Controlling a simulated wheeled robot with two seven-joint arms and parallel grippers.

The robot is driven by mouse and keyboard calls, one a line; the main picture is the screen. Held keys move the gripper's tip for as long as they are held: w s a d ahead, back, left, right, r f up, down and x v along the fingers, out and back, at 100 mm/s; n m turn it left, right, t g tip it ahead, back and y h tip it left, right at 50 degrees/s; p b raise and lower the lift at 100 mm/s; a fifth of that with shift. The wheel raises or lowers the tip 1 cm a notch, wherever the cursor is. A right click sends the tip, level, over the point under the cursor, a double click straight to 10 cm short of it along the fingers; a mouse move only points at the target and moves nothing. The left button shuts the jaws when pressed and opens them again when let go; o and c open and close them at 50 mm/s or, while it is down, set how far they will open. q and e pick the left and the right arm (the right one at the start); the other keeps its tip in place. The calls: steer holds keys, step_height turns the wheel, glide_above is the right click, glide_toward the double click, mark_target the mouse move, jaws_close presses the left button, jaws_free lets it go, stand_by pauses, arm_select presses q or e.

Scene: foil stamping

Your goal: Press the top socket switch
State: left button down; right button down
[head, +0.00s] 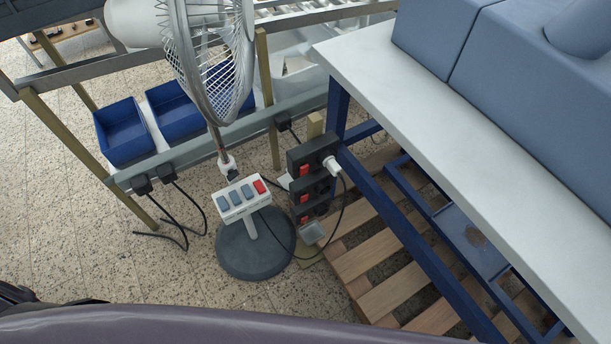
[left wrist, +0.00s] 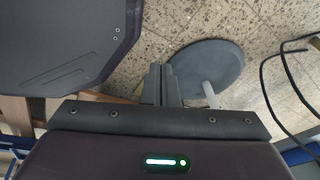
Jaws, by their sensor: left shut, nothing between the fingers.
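A dark vertical stack of sockets (head: 311,187) stands beside the blue table leg in the head view. Its top socket (head: 322,148) has a white plug (head: 332,166) in it, and a red switch (head: 304,171) sits on its left part. More red switches show below on the lower sockets. My left gripper (left wrist: 162,86) shows in the left wrist view, shut and empty, its fingers in front of the round fan base (left wrist: 225,68). The sockets are not visible in that view. My right gripper is in neither view.
A standing fan (head: 215,60) with a white button panel (head: 243,198) is left of the sockets. A dark cord loops from the plug. A white-topped table (head: 375,60) and wooden pallet (head: 385,262) are at right. Blue bins (head: 123,132) stand at left.

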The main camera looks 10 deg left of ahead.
arm_select(q)
steer(key=w+d+r+m+t+h+b, duration=0.1)
steer(key=w+d+r+m+t, duration=0.35)
steer(key=w+r, duration=0.35)
steer(key=w+d+r+m+t+h+b, duration=0.15)
steer(key=w+d+r+m+t, duration=0.35)
steer(key=w, duration=0.5)
steer(key=w+d+r+m+t+b, duration=0.1)
steer(key=d+r+m+t, duration=0.2)
steer(key=r, duration=0.9)
steer(key=w+d+r+m+t+b, duration=0.1)
steer(key=w+d+r+m+t, duration=0.1)
steer(key=r, duration=0.9)
steer(key=d+m+t, duration=0.1)
steer(key=d, duration=0.1)
steer(key=shift+w+d+r, duration=0.3)
steer(key=shift+d+r, duration=0.05)
steer(key=shift+r, duration=0.05)
steer(key=shift+w, duration=0.1)
glide_toward(304, 170)
steer(key=w+d, duration=0.4)
steer(key=d, duration=0.1)
steer(key=shift+w+a+r+p, duration=0.25)
steer(key=shift+w+a+r, duration=0.1)
steer(key=shift+w+a, duration=0.3)
steer(key=shift+w+a+r+p, duration=0.25)
steer(key=shift+w+a+r, duration=0.15)
steer(key=shift+w+a, duration=0.3)
